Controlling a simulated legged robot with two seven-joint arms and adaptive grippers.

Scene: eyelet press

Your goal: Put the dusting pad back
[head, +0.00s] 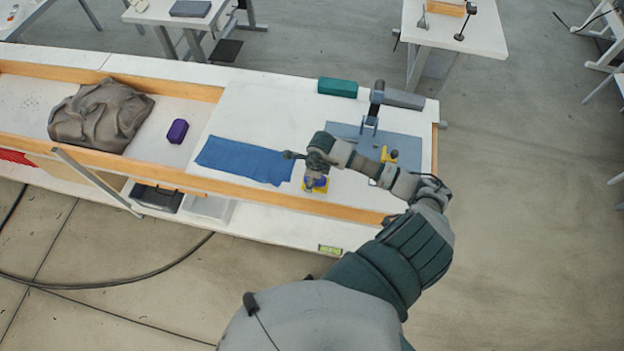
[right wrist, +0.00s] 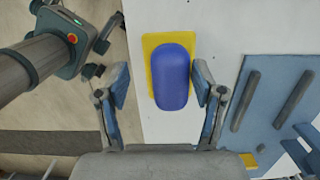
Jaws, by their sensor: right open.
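A rounded blue-purple pad (right wrist: 172,76), which looks like the dusting pad, lies on a yellow patch (right wrist: 150,48) on the white bench top. In the head view the pad (head: 319,183) shows only partly, beneath my right gripper (head: 316,172). My right gripper (right wrist: 160,80) is open in the right wrist view. Its fingers stand apart, one on each side of the pad, the right one closer to it. I cannot tell whether either finger touches it. My left gripper is in neither view.
A blue cloth (head: 245,160) lies left of the pad. A purple block (head: 177,131) and a crumpled brown cloth (head: 100,115) lie farther left. The press (head: 374,108) on its blue-grey plate (head: 345,131) stands to the right. A green block (head: 338,87) sits at the back edge.

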